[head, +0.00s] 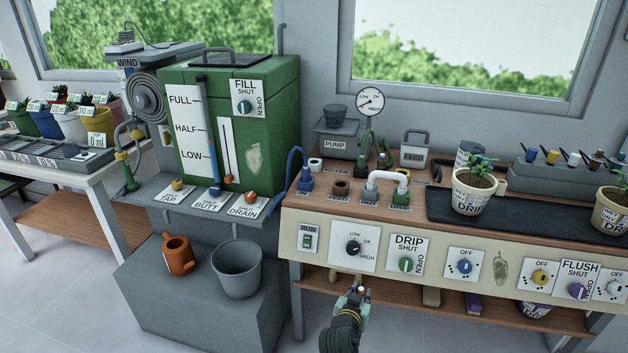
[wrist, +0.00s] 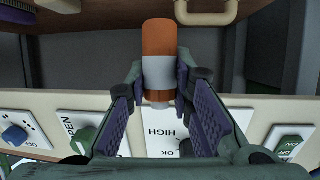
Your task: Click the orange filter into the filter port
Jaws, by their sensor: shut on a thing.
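The orange filter (wrist: 158,38) is a short cylinder with a white band and an orange lower end. My gripper (wrist: 160,76) is shut on it around the white band in the wrist view. In the head view my gripper (head: 358,295) is low, in front of the bench's cream panel and below its dial and green drip knob. The filter is mostly hidden there. The filter port cannot be told for sure. A brown ring-shaped socket (head: 341,188) stands on the bench top between a blue fitting and a white bent pipe, apart from my gripper.
The white bent pipe (head: 388,181) and blue fitting (head: 305,183) rise from the bench top. A drawer-like handle (wrist: 207,14) shows near the filter. A grey bucket (head: 237,269) stands left.

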